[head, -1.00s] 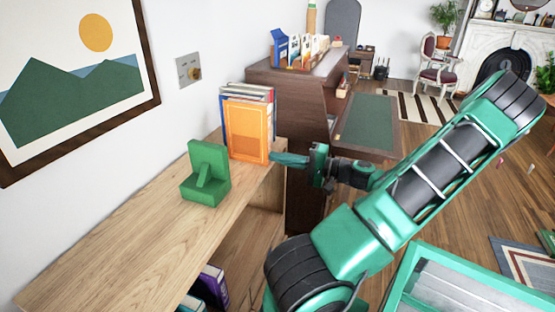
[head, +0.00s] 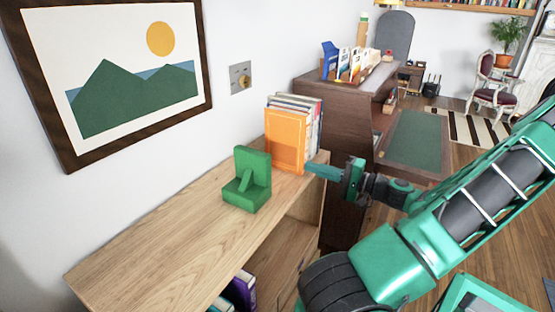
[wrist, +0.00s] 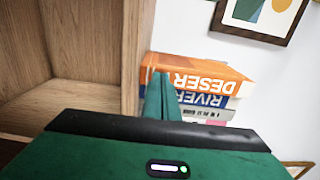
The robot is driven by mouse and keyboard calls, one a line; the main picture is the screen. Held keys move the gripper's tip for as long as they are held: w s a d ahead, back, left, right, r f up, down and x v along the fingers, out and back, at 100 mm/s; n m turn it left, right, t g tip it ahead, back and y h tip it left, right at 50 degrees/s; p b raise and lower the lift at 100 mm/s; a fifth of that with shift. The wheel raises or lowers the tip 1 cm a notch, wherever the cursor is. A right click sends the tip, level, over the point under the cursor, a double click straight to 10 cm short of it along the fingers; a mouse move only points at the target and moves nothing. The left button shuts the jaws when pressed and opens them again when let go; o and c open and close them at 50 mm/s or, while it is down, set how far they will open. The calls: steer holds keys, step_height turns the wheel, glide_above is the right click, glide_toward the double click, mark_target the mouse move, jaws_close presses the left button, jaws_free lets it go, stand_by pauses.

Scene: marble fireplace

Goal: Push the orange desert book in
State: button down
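The orange desert book (head: 285,141) stands upright at the near end of a row of books on the wooden shelf top. Its broad cover faces me in the head view. In the wrist view its spine, lettered DESERT (wrist: 203,78), shows upside down beside a blue RIVER spine (wrist: 203,98). My gripper (head: 312,168) is at the book's lower right, with its fingertips at the spine edge. In the wrist view the fingers (wrist: 160,98) are together, with nothing between them, and overlap the orange spine. I cannot tell whether they touch it.
A green bookend (head: 247,180) stands on the shelf top (head: 180,255), in front of the orange book. A dark desk (head: 345,105) with an organizer (head: 355,62) stands behind. The left wall holds a framed picture (head: 125,80). The near shelf top is clear.

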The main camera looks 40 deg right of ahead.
steer(key=shift+x, duration=0.8)
steer(key=shift+v, duration=1.8)
steer(key=v, duration=1.4)
